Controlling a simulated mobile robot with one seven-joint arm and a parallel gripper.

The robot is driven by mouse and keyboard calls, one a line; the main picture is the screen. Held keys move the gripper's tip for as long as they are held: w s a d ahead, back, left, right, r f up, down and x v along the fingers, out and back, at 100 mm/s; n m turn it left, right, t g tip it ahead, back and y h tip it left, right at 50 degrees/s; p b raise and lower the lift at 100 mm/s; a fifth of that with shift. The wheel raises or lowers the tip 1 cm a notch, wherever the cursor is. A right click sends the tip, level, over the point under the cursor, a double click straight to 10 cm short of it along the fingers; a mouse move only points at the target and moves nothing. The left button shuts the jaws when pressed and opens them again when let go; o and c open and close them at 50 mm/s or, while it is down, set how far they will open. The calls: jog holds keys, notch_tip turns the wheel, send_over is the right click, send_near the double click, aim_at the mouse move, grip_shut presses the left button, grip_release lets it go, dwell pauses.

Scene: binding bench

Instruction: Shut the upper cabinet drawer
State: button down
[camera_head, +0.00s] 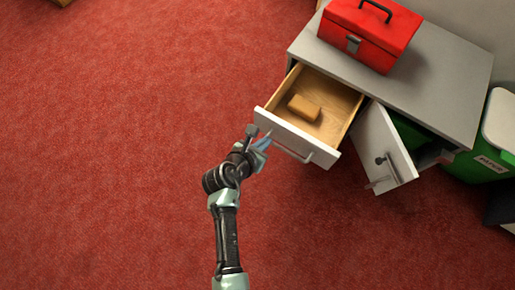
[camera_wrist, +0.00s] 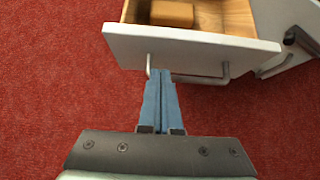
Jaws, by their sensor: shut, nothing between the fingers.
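The upper drawer (camera_head: 296,136) of the grey-topped cabinet (camera_head: 440,72) is pulled out, with a white front and a light wooden inside. A small tan block (camera_head: 304,108) lies in it. My gripper (camera_head: 266,139) is at the drawer front, towards its left part. In the wrist view my gripper (camera_wrist: 162,76) has its blue fingers shut together with nothing between them. Their tips are by the grey bar handle (camera_wrist: 190,78) of the drawer front (camera_wrist: 195,48), near the handle's left end. I cannot tell whether they touch the handle or the front.
A cabinet door (camera_head: 384,148) stands open below and right of the drawer. A red toolbox (camera_head: 371,32) sits on the cabinet top. A green bin (camera_head: 482,165) stands at the right. The red carpet left of the cabinet is clear.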

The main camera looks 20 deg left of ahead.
aim_at(278, 126)
jog(key=w, duration=0.1)
jog(key=w+b, duration=0.1)
jog(key=w+d, duration=0.1)
jog(key=shift+w+f+b, duration=0.25)
jog(key=shift+f+b, duration=0.05)
jog(key=shift+b, duration=0.05)
jog(key=shift+w+d+r, duration=0.15)
jog(key=shift+w+d, duration=0.05)
jog(key=shift+w, duration=0.2)
